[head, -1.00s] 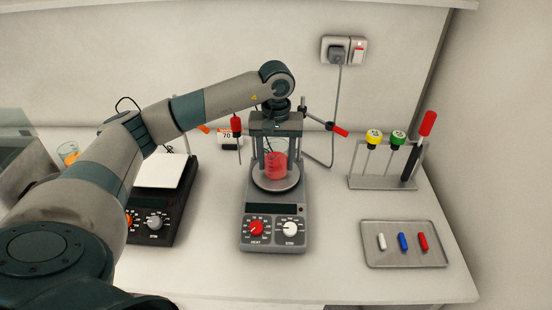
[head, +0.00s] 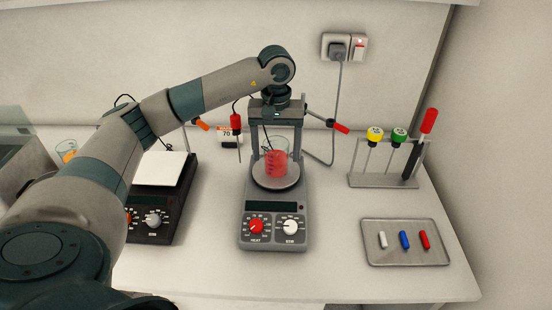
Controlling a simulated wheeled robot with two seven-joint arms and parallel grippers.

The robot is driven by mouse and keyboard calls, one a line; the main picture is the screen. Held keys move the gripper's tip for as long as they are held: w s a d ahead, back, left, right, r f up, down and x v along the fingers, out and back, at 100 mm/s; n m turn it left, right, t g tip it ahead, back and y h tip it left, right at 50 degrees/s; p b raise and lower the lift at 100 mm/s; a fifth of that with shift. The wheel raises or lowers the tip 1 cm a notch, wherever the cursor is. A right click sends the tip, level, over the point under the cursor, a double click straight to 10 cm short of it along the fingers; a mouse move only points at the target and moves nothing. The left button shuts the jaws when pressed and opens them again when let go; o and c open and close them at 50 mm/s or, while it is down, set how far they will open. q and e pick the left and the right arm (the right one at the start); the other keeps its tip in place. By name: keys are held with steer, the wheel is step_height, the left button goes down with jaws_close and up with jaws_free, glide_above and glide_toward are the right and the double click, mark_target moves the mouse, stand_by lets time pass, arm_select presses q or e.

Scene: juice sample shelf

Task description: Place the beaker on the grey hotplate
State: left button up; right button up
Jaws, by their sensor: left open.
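The beaker (head: 276,163) is clear glass with red liquid and stands upright on the round plate of the grey hotplate (head: 274,222). My left gripper (head: 277,150) reaches down over the beaker from above. Its two fingers are spread wide, one on each side of the beaker, with gaps between them and the glass. The gripper is open and holds nothing. My right gripper is not in view.
A black hotplate with a white top (head: 162,169) stands to the left. A rack with yellow and green-capped tools (head: 384,181) and a metal tray (head: 405,257) with small bars are on the right. A stand with red clamps and a probe (head: 236,122) is close behind the gripper.

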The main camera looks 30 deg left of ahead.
arm_select(q)
step_height(320, 180, up, 10)
steer(key=b, duration=0.2)
steer(key=shift+f+b, duration=0.2)
steer(key=shift+b, duration=0.1)
stand_by(0.9)
